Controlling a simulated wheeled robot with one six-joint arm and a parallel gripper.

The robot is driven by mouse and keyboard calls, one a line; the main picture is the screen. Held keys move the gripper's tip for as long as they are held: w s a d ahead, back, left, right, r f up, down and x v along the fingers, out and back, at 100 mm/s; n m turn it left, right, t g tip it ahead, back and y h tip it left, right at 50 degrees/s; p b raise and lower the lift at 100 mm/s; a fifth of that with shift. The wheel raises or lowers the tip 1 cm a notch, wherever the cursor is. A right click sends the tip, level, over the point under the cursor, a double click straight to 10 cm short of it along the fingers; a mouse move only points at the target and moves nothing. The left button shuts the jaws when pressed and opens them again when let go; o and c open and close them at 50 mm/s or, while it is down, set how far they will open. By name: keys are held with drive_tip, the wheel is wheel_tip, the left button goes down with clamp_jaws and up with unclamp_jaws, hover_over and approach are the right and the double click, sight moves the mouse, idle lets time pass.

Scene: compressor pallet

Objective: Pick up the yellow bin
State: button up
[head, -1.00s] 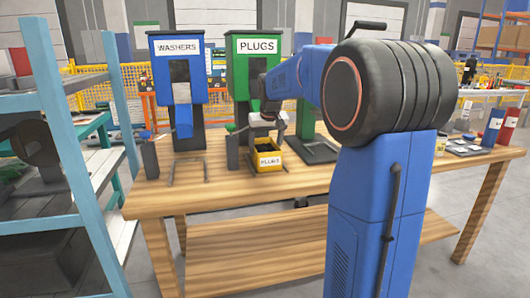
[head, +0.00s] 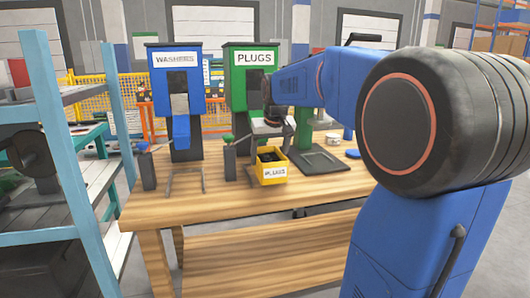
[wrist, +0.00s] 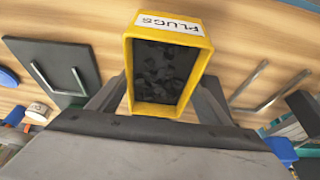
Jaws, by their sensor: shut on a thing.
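The yellow bin (head: 272,172) has a white PLUGS label on its front and dark small parts inside. In the head view it is at the front of the wooden table, below the green PLUGS dispenser (head: 251,85). My gripper (head: 268,138) is behind and above it. In the wrist view the bin (wrist: 131,75) is held at its near end between the two grey fingers of my gripper (wrist: 158,105), which are shut on it. I cannot tell clearly whether its base touches the table.
A blue WASHERS dispenser (head: 176,85) stands left of the green one. Wire stands (head: 186,182) and dark posts with coloured knobs (head: 147,170) are on the wooden table (head: 220,198). A blue shelf rack (head: 75,150) is at the left. The table front is bare.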

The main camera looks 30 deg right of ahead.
sight(276, 177)
drive_tip(key=s+a, duration=0.1)
drive_tip(key=s, duration=0.5)
drive_tip(key=s+a, duration=0.1)
drive_tip(key=s, duration=0.2)
drive_tip(key=shift+a, duration=0.3)
drive_tip(key=shift+d, duration=0.1)
